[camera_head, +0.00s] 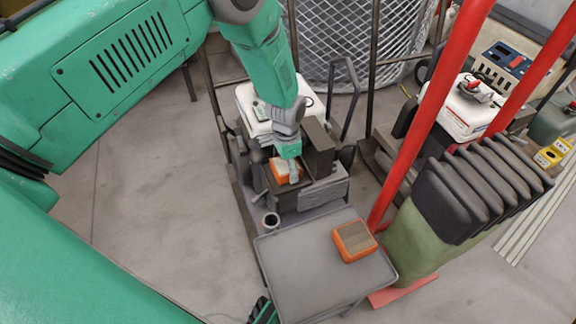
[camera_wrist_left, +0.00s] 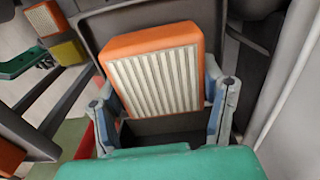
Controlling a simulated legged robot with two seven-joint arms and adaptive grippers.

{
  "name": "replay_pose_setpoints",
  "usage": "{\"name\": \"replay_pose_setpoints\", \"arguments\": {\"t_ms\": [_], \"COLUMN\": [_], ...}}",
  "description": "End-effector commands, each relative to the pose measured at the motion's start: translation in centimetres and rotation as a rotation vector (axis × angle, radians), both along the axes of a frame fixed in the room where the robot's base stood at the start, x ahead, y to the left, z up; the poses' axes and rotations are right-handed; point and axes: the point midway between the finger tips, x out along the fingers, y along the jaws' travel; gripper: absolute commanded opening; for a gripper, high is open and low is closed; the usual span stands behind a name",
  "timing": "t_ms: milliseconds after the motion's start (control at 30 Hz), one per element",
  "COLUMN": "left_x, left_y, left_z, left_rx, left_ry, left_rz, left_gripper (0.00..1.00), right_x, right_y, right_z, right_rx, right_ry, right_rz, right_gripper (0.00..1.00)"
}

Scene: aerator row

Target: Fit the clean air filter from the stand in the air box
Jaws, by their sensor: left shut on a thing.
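My left gripper (camera_head: 290,172) is shut on an orange-framed filter (camera_head: 281,170) with pale, clean pleats, at the air box of the aerator. In the left wrist view the filter (camera_wrist_left: 158,75) sits between the two fingers, slightly tilted, pleats facing the camera. The air box (camera_wrist_left: 165,128) shows as a dark open cavity just below it. I cannot tell how far the filter is in. A dark upright lid (camera_head: 318,150) stands beside it. A second orange filter (camera_head: 340,246) with brownish pleats lies on the grey stand (camera_head: 300,285). A green and black piece, perhaps my right gripper (camera_head: 262,311), shows at the bottom edge.
A small dark cup (camera_head: 271,221) is at the stand's far left corner. Red posts (camera_head: 425,115) rise right of the aerator, near a row of dark padded shapes (camera_head: 480,190). A mesh drum (camera_head: 355,40) stands behind. The floor at left is clear.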

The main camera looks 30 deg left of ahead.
Motion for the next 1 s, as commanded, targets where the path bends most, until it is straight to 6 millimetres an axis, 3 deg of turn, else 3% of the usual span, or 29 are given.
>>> {"name": "replay_pose_setpoints", "arguments": {"t_ms": [33,67,100,467,1000], "left_x": [0.0,0.0,0.0,0.1,0.1], "left_y": [0.0,0.0,0.0,0.0,0.2], "left_z": [0.0,0.0,0.0,0.6,10.4], "left_rx": [0.000,0.000,0.000,0.000,0.000], "left_ry": [0.000,0.000,0.000,-0.001,-0.001], "left_rz": [0.000,0.000,0.000,0.000,0.001], "left_gripper": [0.38,0.74,0.88,0.88,0.88], "right_x": [0.0,0.0,0.0,-0.2,-0.1], "right_y": [0.0,0.0,0.0,0.0,0.0], "right_z": [0.0,0.0,0.0,0.1,0.1], "right_rx": [0.000,0.000,0.000,0.000,0.000], "right_ry": [0.000,0.000,0.000,-0.003,-0.003], "right_rz": [0.000,0.000,0.000,0.000,0.000], "right_gripper": [0.40,0.40,0.40,0.40,0.40]}}
